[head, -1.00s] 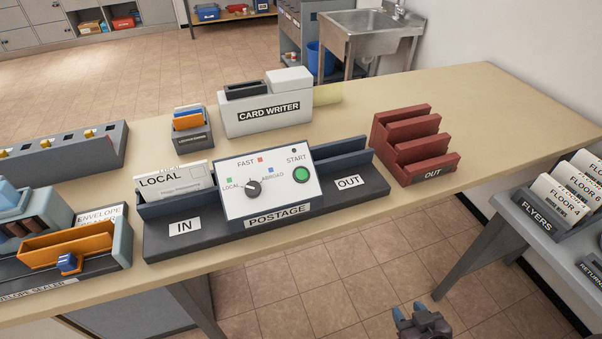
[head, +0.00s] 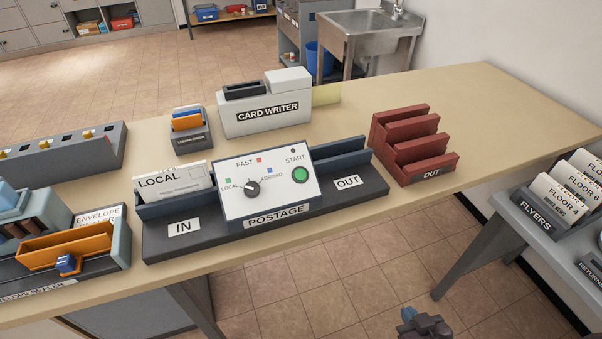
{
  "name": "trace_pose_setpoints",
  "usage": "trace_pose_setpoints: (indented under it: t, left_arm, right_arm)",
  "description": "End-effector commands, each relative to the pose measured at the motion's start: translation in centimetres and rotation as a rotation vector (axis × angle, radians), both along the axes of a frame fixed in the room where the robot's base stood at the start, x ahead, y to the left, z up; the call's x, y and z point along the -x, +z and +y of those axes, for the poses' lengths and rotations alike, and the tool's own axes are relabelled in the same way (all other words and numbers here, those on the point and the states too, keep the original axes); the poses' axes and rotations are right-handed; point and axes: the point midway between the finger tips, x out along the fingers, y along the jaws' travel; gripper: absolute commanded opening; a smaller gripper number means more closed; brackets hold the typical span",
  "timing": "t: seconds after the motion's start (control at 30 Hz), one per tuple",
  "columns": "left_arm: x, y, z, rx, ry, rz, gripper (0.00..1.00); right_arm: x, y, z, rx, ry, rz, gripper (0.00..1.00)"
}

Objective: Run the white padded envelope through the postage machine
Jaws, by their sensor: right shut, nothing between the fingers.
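A white envelope marked LOCAL (head: 172,184) stands upright in the IN side slot of the postage machine (head: 245,196); its lower part is hidden by the blue slot wall. The dial (head: 252,188) points left, toward the LOCAL mark. The green START button (head: 300,174) is at the right of the panel. The OUT side (head: 360,184) looks empty. My right gripper (head: 408,313) is shut and empty at the bottom edge, in front of the table and well apart from the machine. My left gripper is not in view.
The card writer (head: 265,112) stands behind the machine. A dark red OUT rack (head: 415,152) is to the right, the envelope sealer (head: 75,245) to the left. The table (head: 480,110) is bare at the far right. A flyers rack (head: 540,215) stands on a side table.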

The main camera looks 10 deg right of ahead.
Motion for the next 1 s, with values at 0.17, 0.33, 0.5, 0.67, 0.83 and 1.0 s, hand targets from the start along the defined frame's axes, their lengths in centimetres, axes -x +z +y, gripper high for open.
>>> trace_pose_setpoints:
  t: [0.17,0.33,0.5,0.67,0.83,1.0]
  left_arm:
    - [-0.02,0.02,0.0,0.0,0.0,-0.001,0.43]
    - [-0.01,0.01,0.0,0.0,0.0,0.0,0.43]
    - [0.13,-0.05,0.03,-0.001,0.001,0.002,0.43]
    - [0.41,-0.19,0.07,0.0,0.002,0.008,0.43]
    - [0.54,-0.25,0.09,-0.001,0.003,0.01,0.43]
    - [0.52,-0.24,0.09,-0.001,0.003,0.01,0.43]
  right_arm:
    - [-0.32,0.14,0.04,0.0,0.002,-0.006,0.0]
    - [-0.75,0.34,0.12,-0.001,0.005,-0.014,0.0]
    - [-0.97,0.46,0.15,0.0,0.006,-0.018,0.0]
    - [-0.92,0.44,0.14,0.0,0.006,-0.017,0.0]
    - [-0.63,0.29,0.1,0.0,0.004,-0.012,0.0]
    - [-0.14,0.07,0.02,0.0,0.002,-0.003,0.0]
